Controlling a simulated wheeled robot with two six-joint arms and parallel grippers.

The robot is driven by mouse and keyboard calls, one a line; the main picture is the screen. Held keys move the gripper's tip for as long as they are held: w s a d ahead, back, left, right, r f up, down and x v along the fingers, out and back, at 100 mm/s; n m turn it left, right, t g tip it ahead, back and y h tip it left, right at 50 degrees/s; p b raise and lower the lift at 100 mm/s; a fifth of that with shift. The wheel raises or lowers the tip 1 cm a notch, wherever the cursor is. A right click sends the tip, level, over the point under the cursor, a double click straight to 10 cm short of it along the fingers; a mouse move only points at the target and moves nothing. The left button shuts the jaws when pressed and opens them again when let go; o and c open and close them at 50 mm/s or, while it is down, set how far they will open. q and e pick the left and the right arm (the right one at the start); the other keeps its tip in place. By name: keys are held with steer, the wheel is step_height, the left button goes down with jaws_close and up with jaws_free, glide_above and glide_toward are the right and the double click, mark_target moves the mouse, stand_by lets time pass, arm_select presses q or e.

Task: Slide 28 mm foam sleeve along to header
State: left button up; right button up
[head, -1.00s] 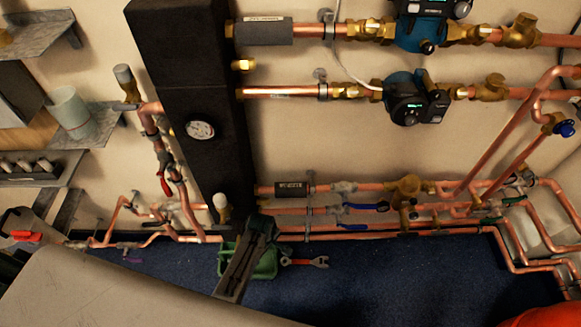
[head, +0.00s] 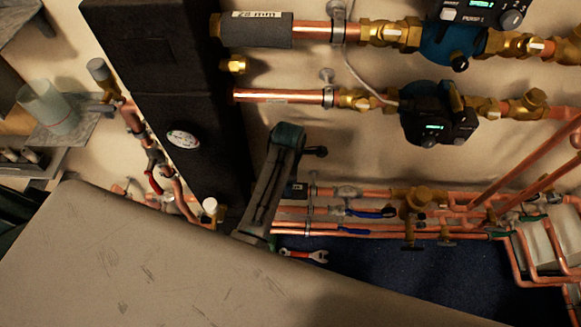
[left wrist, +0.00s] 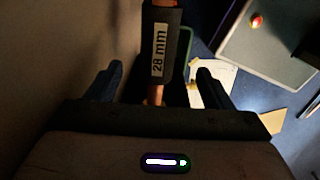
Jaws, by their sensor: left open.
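The 28 mm foam sleeve (head: 262,32) is a dark grey tube with a white label, around the upper copper pipe beside the tall black header (head: 165,100). In the left wrist view the gripper (left wrist: 160,82) is open, and the labelled sleeve (left wrist: 162,40) appears between and beyond the fingers. My right gripper is not in view.
Blue pumps (head: 430,110) and brass valves stand right of the sleeve, with a white cable (head: 362,70) nearby. A pipe clip (head: 338,22) holds the upper pipe. Several lower copper pipes (head: 375,232) run near the floor.

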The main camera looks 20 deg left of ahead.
arm_select(q)
step_height(320, 180, down, 4)
steer(key=shift+r, duration=0.15)
step_height(320, 180, down, 4)
steer(key=shift+w, duration=0.1)
steer(key=shift+f, duration=0.2)
steer(key=shift+c, duration=1.3)
steer(key=c, duration=0.8)
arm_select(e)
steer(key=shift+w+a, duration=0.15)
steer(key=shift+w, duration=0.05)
arm_select(q)
steer(key=shift+a, duration=0.15)
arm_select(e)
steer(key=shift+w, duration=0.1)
arm_select(q)
steer(key=shift+s+a+p, duration=0.2)
steer(key=shift+a+p, duration=0.15)
steer(key=shift+a, duration=0.15)
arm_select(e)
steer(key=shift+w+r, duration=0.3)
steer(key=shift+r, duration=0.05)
